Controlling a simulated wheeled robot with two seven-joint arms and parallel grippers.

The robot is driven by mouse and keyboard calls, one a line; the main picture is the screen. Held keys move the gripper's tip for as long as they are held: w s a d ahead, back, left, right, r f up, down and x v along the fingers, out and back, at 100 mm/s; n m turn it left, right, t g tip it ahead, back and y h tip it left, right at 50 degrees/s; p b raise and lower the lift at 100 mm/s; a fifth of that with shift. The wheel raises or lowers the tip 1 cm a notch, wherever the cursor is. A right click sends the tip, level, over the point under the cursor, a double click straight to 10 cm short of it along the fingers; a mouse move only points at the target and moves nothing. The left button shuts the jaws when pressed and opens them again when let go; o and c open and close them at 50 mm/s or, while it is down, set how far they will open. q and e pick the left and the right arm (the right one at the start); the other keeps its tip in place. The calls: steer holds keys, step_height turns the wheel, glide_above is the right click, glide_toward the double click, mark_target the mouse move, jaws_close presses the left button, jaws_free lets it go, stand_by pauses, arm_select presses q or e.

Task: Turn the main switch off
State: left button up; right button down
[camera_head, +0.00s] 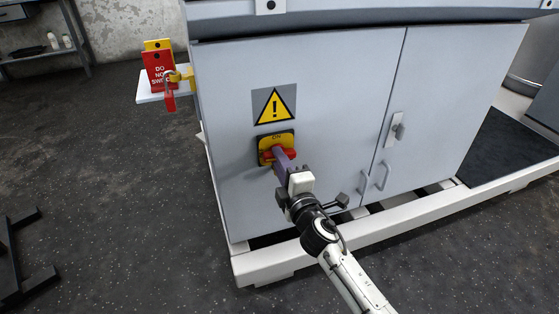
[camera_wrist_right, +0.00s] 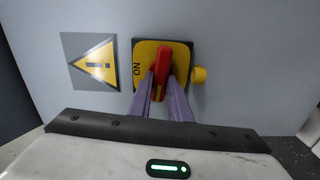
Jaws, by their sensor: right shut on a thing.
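The main switch has a red handle on a yellow and black plate (camera_head: 266,143), mounted on the grey cabinet door below a yellow warning sign (camera_head: 274,104). The word ON shows on the plate. In the right wrist view the red handle (camera_wrist_right: 163,62) stands along the picture's vertical, between the purple fingers. My right gripper (camera_head: 284,159) is at the switch; its fingertips (camera_wrist_right: 164,84) are shut on the red handle from both sides. The fingers hide part of the handle in the head view. My left gripper is not in view.
The grey cabinet (camera_head: 330,70) stands on a white frame (camera_head: 300,253). A door latch (camera_head: 396,130) and handles are to the right of the switch. A small white shelf (camera_head: 148,97) holds red and yellow tags (camera_head: 158,66) and a red padlock (camera_head: 169,101). Dark floor at left is mostly clear.

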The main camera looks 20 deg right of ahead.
steer(key=shift+n, duration=0.6)
steer(key=c, duration=1.6)
jaws_free()
steer(key=shift+c, duration=0.2)
steer(key=s+p, duration=0.1)
steer(key=s, duration=0.9)
steer(key=shift+s+d, duration=0.15)
